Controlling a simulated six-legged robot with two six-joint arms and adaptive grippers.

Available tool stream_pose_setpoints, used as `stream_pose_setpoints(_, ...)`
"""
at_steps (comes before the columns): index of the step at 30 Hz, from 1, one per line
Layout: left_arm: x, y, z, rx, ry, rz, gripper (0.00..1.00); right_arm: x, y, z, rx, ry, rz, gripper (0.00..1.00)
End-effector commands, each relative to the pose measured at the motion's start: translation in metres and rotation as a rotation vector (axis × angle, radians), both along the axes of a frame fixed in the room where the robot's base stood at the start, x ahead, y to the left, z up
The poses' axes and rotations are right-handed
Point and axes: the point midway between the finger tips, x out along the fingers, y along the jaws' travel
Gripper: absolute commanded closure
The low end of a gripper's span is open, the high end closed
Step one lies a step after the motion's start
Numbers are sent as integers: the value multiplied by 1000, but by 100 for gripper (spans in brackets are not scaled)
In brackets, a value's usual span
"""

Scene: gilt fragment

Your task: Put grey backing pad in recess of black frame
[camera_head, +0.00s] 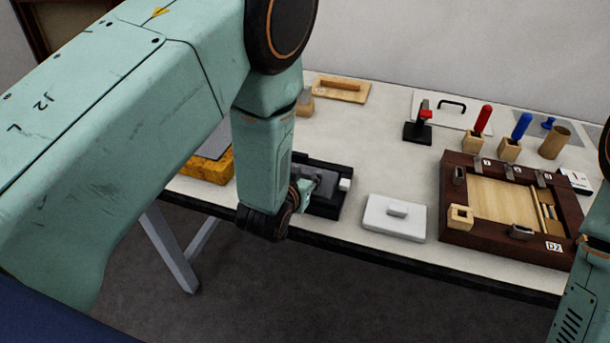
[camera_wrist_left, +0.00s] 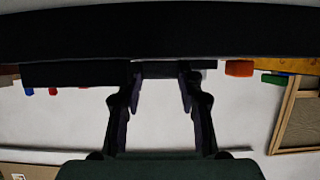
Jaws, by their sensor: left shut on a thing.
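The black frame (camera_head: 336,205) lies flat near the front edge of the table, left of the middle. My left gripper (camera_head: 308,186) is low over its left part, with the wrist hiding that side. The gripper is shut on a dark grey piece, which seems to be the grey backing pad (camera_head: 325,181). In the left wrist view, a dark grey strip (camera_wrist_left: 165,69) shows between the two fingertips. I cannot tell whether the pad touches the recess floor. My right gripper is out of view; only part of that arm shows at lower right.
A dark wooden frame fixture (camera_head: 450,205) lies farther right. An orange-yellow tray (camera_head: 208,168) is at left. A red-handled clamp (camera_head: 420,125) and tools in wooden holders stand behind.

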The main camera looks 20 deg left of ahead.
Motion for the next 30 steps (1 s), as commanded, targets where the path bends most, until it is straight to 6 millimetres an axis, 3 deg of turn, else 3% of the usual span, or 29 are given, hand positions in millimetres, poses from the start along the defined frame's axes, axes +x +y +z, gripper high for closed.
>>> stream_pose_setpoints(1, 0, 0, -3, 0, 0, 0, 90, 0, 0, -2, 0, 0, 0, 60)
stream_pose_setpoints(2, 0, 0, -2, 0, 0, 0, 61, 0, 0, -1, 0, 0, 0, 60)
stream_pose_setpoints(9, 0, 0, -1, 0, 0, 0, 41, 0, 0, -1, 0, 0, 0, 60)
stream_pose_setpoints(21, -1, 0, 4, 1, 1, 0, 41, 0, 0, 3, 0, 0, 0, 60)
stream_pose_setpoints(30, -38, 1, 23, 2, 5, -2, 41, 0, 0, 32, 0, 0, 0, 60)
